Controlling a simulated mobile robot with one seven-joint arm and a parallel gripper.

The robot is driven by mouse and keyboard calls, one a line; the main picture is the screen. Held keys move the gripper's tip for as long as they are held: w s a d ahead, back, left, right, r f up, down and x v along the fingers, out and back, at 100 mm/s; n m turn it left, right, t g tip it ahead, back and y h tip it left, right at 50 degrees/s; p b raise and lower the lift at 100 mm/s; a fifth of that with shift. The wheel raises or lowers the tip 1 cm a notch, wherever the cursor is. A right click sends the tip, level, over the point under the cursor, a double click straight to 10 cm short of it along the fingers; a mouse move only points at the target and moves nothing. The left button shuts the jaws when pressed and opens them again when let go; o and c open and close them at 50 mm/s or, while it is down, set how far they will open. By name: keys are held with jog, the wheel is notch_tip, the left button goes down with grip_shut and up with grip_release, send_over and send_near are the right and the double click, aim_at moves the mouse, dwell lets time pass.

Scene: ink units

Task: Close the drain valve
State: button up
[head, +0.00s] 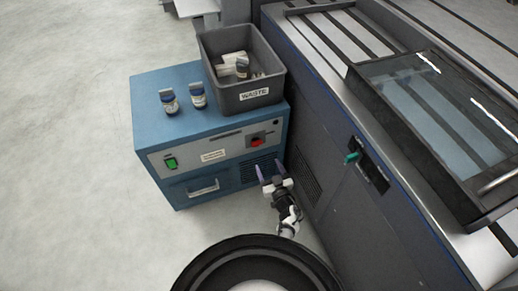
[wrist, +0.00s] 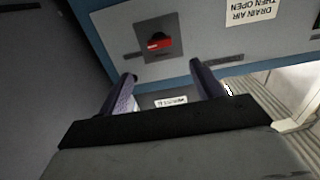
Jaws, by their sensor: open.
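A red handle (head: 256,142), which I take for the drain valve, sits on a dark plate at the right of the blue cabinet's front panel. In the wrist view the red handle (wrist: 158,44) lies roughly crosswise on its dark plate, seen upside down. A white label (wrist: 251,10) reading "DRAIN AIR THEN OPEN" is on the same front. My gripper (head: 270,170) is open and empty, in front of the cabinet and lower in the picture than the handle. In the wrist view the fingers of my gripper (wrist: 163,70) are apart, with nothing between them; the handle lies beyond their tips.
The blue cabinet (head: 153,108) bears a grey waste bin (head: 217,88) and two small jars (head: 169,101). Its front has a green switch (head: 171,163) and a drawer handle (head: 204,188). A large grey machine (head: 340,215) with a teal handle (head: 351,158) stands close on the right. Floor is free on the left.

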aim_at(258, 145)
jog(key=shift+b+x, duration=3.2)
jog(key=shift+x, duration=2.3)
jog(key=c, duration=1)
